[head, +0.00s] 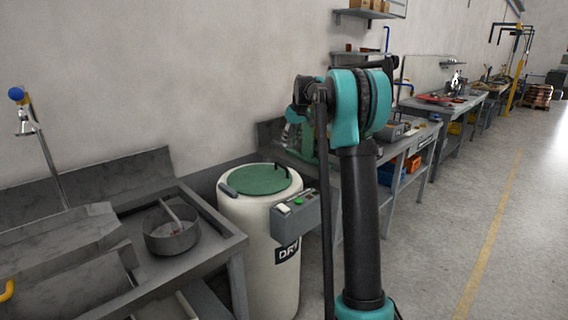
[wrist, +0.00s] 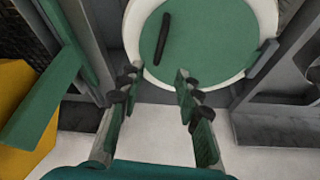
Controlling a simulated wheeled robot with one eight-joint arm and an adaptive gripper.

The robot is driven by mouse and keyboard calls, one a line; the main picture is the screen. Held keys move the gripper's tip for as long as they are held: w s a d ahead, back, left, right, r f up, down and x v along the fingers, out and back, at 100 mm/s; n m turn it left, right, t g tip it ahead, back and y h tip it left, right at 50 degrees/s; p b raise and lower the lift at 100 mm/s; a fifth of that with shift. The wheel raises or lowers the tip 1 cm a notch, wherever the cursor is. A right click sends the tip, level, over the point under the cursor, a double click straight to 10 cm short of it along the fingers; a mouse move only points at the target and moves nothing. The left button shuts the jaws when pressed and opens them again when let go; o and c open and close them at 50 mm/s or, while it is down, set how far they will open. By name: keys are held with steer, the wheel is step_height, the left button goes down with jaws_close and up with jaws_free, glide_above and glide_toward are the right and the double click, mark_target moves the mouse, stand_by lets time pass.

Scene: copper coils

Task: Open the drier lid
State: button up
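The drier (head: 262,250) is a white drum with a dark label, standing between two benches in the head view. Its round green lid (head: 258,181) lies flat and closed on top, with a dark bar handle (head: 283,170) on its far right side. In the wrist view the lid (wrist: 205,45) fills the top middle, inside the white rim, and the handle (wrist: 162,38) stands near its left edge. My gripper (wrist: 159,82) is open and empty, its fingertips below the handle in the picture, apart from it. In the head view the gripper is not clearly visible around my arm.
A grey control box (head: 297,215) with a green button is on the drier's right side. A grey bench (head: 205,255) with a dark pan (head: 171,235) is at left. Workbenches (head: 425,130) line the wall at right. The floor (head: 440,250) at right is clear.

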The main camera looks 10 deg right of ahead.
mark_target(282, 165)
steer(key=x, duration=1.3)
steer(key=shift+w+a+f, duration=0.1)
steer(key=shift+f, duration=0.05)
steer(key=shift+c, duration=0.4)
jaws_close()
